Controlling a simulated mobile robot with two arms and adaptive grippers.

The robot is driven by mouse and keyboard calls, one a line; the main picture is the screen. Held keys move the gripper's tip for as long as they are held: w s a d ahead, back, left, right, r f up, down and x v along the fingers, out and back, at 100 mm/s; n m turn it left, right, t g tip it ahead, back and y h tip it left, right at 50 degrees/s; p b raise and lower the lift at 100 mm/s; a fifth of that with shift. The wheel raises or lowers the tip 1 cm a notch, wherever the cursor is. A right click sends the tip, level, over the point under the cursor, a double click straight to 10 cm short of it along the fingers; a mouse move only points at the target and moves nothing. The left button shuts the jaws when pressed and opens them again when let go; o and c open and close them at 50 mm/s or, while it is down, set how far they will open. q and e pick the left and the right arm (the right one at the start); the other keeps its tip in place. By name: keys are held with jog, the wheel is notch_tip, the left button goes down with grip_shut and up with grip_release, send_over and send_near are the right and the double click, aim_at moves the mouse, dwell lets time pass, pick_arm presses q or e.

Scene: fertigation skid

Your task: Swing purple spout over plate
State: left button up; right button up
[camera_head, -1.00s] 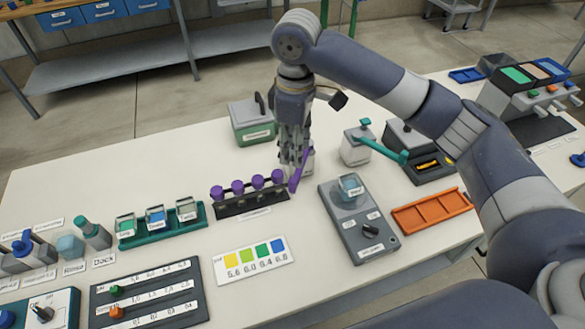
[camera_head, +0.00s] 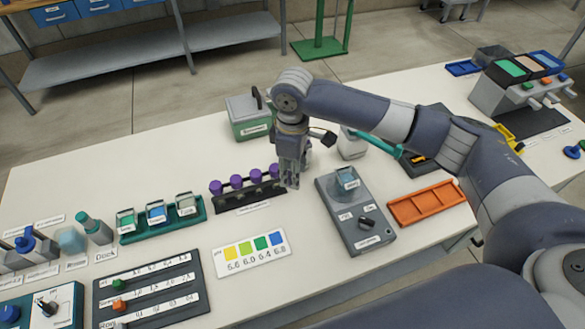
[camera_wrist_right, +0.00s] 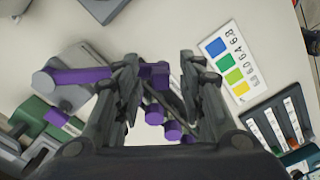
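The purple spout (camera_wrist_right: 85,76) shows in the right wrist view as a bar running from a grey round cap on the left to behind the left finger. A purple piece, seemingly its end, shows between the fingers. In the head view my right gripper (camera_head: 291,184) hides the spout. My right gripper (camera_wrist_right: 158,62) points down beside the purple-capped vial rack, its fingers apart around that purple piece, with no clear grip. I cannot tell surely which thing is the plate; a flat white colour chart (camera_head: 251,253) lies in front. My left gripper is out of view.
The black rack (camera_head: 235,204) of purple-capped vials is close left of my gripper. A grey device with a beaker (camera_head: 362,222) and an orange tray (camera_head: 426,206) stand to the right. A teal-spouted dispenser (camera_head: 353,146) and green-grey box (camera_head: 249,118) are behind.

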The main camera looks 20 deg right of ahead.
grip_shut()
jog(key=shift+d, duration=0.1)
